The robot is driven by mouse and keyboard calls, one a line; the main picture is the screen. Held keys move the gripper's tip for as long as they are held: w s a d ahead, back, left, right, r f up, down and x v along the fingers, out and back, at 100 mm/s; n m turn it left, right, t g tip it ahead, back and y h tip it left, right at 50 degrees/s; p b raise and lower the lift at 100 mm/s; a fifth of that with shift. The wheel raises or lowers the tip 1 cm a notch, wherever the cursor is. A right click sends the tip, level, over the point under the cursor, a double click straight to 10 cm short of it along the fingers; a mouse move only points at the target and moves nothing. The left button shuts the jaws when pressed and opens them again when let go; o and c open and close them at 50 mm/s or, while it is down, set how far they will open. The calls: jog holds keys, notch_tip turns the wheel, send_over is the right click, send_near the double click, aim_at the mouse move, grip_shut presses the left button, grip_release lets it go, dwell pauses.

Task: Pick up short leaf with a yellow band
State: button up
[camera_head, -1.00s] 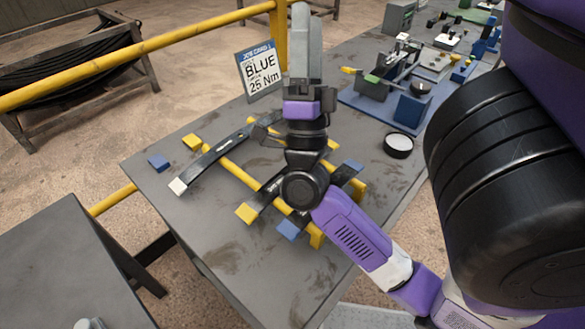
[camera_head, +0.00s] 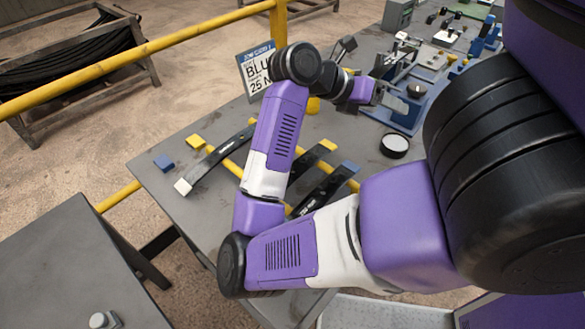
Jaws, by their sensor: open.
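The short dark leaf with a yellow band (camera_head: 306,162) lies slanted across the yellow rack on the table. Its yellow far end (camera_head: 327,145) shows; its near end is hidden behind my arm. A similar leaf with a blue end (camera_head: 325,190) lies parallel to it on the right, partly hidden by my arm. A longer dark leaf with a white end (camera_head: 215,158) lies to the left. My gripper (camera_head: 388,98) is open, beyond and to the right of the leaves, near the blue fixture. It is apart from the yellow-banded leaf; its fingertips are small and unclear.
A blue fixture base (camera_head: 375,112) with metal parts stands at the back right. A round black-rimmed dish (camera_head: 395,145) sits in front of it. A sign (camera_head: 253,68) stands behind the rack. A yellow railing (camera_head: 120,55) runs behind.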

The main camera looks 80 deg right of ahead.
jog(key=w+a+f+t+y+p, duration=0.1)
jog(key=w+a+f+t+y, duration=0.3)
jog(key=w, duration=0.6)
jog(key=w+a+f+t+y+p, duration=0.1)
jog(key=w+a+f+t, duration=0.2)
jog(key=w+f+t, duration=0.5)
jog(key=shift+m+g, duration=0.4)
jog(key=shift+g, duration=0.3)
jog(key=shift+w+a+f+p, duration=0.1)
jog(key=shift+w+f+p, duration=0.15)
jog(key=shift+f, duration=0.55)
jog(key=shift+w+a+f+p, duration=0.1)
jog(key=shift+f+p, duration=0.3)
jog(key=shift+f, duration=0.4)
jog(key=shift+w+a+f+p, duration=0.1)
jog(key=shift+w+f+p, duration=0.15)
jog(key=shift+f, duration=0.55)
jog(key=shift+c, duration=0.2)
jog(key=shift+d, duration=0.1)
grip_shut()
